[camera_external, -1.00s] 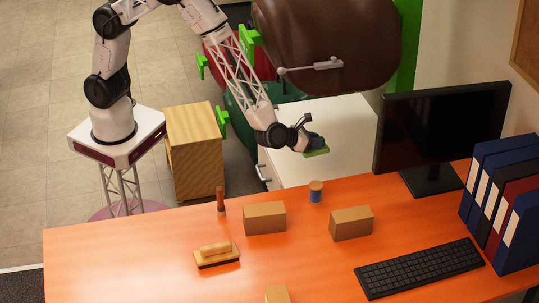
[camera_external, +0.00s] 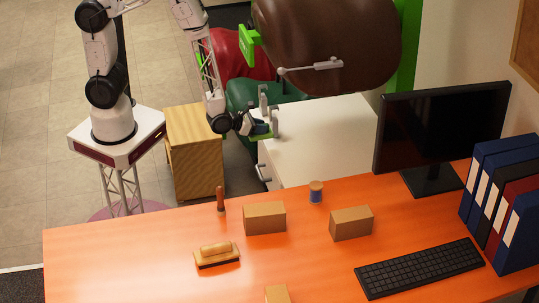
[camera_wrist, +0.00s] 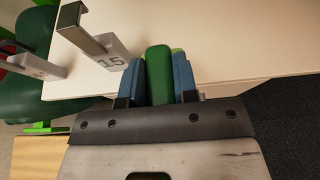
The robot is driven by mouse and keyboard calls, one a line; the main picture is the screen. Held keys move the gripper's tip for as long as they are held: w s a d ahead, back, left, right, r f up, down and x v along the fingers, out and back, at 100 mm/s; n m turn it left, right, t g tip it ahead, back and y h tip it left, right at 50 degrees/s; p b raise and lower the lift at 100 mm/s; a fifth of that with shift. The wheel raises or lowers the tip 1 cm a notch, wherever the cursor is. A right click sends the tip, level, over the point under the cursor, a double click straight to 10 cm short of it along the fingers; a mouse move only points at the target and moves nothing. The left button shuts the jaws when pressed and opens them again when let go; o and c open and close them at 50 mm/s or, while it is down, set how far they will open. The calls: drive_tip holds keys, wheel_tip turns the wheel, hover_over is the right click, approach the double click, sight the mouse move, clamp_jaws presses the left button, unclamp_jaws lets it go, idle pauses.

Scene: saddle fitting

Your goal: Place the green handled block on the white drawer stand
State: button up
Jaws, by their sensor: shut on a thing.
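My gripper (camera_external: 262,128) is shut on the green handled block (camera_external: 263,136) at the left edge of the white drawer stand (camera_external: 325,130). In the wrist view the dark green handle (camera_wrist: 158,76) sits between the two blue finger pads of my gripper (camera_wrist: 158,85). The block's lighter green part is mostly hidden beneath the handle and fingers. The stand's pale top (camera_wrist: 235,40) lies beyond and around the fingertips. I cannot tell whether the block touches the stand.
A grey metal bracket marked 15 (camera_wrist: 110,50) stands close left of the fingers in the wrist view. A wooden cabinet (camera_external: 195,150) is left of the stand. The orange desk (camera_external: 130,250) holds boxes and a monitor (camera_external: 440,130). The stand's middle top is clear.

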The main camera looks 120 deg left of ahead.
drive_tip(key=s, duration=0.1)
drive_tip(key=s+f, duration=0.1)
drive_tip(key=s, duration=0.1)
drive_tip(key=s+f, duration=0.1)
drive_tip(key=s, duration=0.1)
drive_tip(key=shift+s, duration=0.1)
hover_over(289, 148)
drive_tip(key=shift+f, duration=0.75)
drive_tip(key=shift+s, duration=0.1)
drive_tip(key=shift+f, duration=1.75)
drive_tip(key=shift+f, duration=0.15)
drive_tip(key=o, duration=0.9)
drive_tip(key=shift+o, duration=0.2)
